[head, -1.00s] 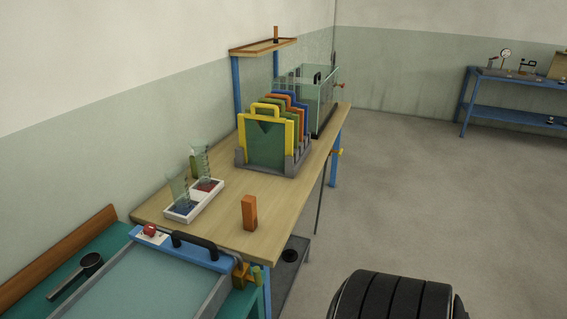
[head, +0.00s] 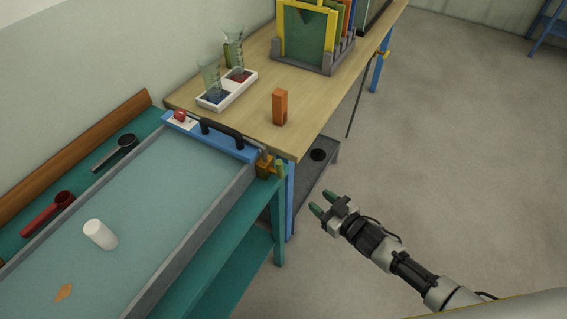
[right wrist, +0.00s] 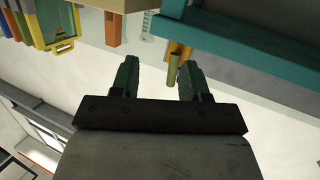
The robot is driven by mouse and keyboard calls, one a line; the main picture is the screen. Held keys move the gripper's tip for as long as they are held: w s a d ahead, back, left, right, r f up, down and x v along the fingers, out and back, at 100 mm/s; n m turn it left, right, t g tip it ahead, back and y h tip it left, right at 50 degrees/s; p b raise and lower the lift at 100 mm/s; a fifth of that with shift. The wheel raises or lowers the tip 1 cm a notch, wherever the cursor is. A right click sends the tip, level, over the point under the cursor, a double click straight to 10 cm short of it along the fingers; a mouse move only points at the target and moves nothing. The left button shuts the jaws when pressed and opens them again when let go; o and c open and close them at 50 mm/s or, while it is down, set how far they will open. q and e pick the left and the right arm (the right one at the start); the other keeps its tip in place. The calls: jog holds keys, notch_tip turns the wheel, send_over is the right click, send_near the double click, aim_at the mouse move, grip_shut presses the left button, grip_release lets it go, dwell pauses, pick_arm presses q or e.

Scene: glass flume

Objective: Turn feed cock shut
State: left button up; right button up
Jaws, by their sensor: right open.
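I take this to be the feed cock. My right gripper (head: 320,203) is open and empty over the floor, right of the cock and apart from it. In the right wrist view, the olive handle (right wrist: 172,70) shows beyond the two green fingers (right wrist: 157,68), close to the right-hand finger in the picture. The brass body (right wrist: 182,48) is partly seen behind it. My left gripper is not in view.
The flume tray (head: 172,274) rests on a teal bench (head: 220,264). A grey low shelf (head: 309,178) is below. Floor to the right is free.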

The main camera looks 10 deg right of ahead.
aim_at(282, 169)
jog(key=a+r+n+y, duration=0.2)
jog(key=a+r+y, duration=0.15)
jog(key=r, duration=0.35)
jog(key=p+x, duration=0.1)
jog(key=x, duration=0.9)
jog(key=shift+w+a, duration=0.2)
jog(key=shift+w, duration=0.15)
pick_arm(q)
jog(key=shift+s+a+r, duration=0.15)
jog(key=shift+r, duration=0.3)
pick_arm(e)
grip_shut()
